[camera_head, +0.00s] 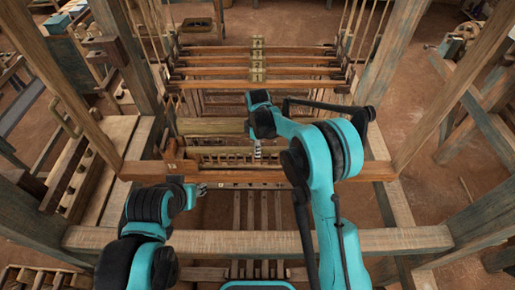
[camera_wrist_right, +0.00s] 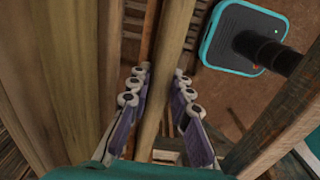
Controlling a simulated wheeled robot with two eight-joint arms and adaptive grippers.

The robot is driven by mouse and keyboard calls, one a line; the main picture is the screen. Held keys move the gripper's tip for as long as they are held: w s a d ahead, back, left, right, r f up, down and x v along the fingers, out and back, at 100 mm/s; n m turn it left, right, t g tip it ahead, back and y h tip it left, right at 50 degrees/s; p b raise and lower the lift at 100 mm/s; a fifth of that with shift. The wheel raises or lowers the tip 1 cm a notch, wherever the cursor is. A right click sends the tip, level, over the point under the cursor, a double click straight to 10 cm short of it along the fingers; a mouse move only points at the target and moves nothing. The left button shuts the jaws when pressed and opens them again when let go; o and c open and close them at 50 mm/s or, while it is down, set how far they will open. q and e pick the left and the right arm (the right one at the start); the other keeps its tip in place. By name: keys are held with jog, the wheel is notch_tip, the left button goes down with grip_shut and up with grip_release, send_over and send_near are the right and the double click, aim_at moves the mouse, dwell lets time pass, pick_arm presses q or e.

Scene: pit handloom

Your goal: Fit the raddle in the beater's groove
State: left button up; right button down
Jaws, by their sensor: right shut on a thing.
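The beater (camera_head: 340,172) is a long reddish-brown wooden bar lying across the loom in the head view. The raddle (camera_head: 220,151), a slimmer wooden bar with a row of pegs, lies just behind the beater and close along it. My right gripper (camera_head: 257,152) reaches down onto the raddle. In the right wrist view the fingers of my right gripper (camera_wrist_right: 161,100) are on both sides of a wooden bar, the raddle (camera_wrist_right: 172,60), and are shut on it. Whether it sits in the groove is hidden. My left gripper (camera_head: 201,189) is empty in front of the beater; its finger gap is too small to judge.
A thick pale roller (camera_head: 205,127) lies behind the raddle, with several crossbars (camera_head: 215,72) farther back. A front beam (camera_head: 400,240) crosses near me. Upright posts (camera_head: 385,55) stand at both sides. Slats (camera_head: 255,210) show below, between beater and front beam.

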jog(key=c, duration=1.3)
grip_release()
jog(key=shift+r, duration=0.1)
notch_tip(320, 180, up, 12)
